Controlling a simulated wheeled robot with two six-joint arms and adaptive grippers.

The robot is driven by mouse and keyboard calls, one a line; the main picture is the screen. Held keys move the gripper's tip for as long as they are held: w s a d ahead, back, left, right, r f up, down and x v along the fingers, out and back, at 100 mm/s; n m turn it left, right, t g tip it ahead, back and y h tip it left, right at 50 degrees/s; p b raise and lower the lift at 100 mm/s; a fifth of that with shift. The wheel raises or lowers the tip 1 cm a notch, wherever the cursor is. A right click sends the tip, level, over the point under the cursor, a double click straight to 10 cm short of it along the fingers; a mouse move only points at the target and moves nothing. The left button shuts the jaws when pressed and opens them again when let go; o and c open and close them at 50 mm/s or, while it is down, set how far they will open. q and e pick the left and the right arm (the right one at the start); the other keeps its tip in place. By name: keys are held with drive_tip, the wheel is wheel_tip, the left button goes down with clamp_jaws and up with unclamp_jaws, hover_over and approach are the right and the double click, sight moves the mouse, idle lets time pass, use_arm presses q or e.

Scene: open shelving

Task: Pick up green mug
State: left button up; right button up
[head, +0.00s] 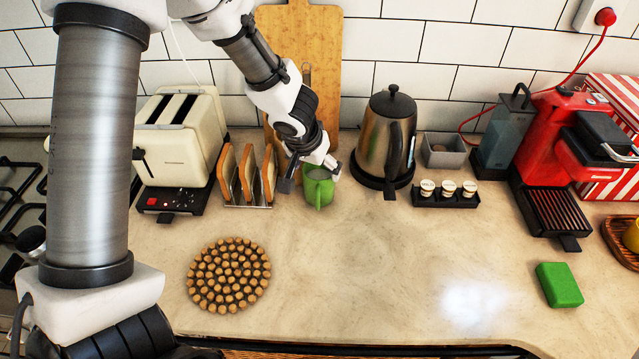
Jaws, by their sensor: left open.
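The green mug (319,190) stands upright on the counter in the head view, between the toast rack and the kettle, its handle towards me. My left gripper (309,180) is open right at the mug, with one finger by its left side and the other by its upper right. I cannot tell whether the fingers touch it. The gripper hides part of the mug's rim. My right gripper is not in view.
A toast rack (247,177) with bread stands close on the left, beside a cream toaster (178,150). A steel kettle (385,140) stands close on the right. A cork trivet (228,275) and green sponge (559,285) lie in front. The front middle counter (390,270) is clear.

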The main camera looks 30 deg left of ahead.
sight(319, 176)
use_arm(q)
drive_tip(key=shift+f, duration=0.55)
drive_tip(key=x, duration=0.4)
drive_tip(key=shift+w+a, duration=0.15)
drive_tip(key=shift+w, duration=0.1)
drive_tip(key=shift+s+r, duration=0.2)
drive_tip(key=c, duration=1.2)
drive_tip(key=shift+r, duration=0.1)
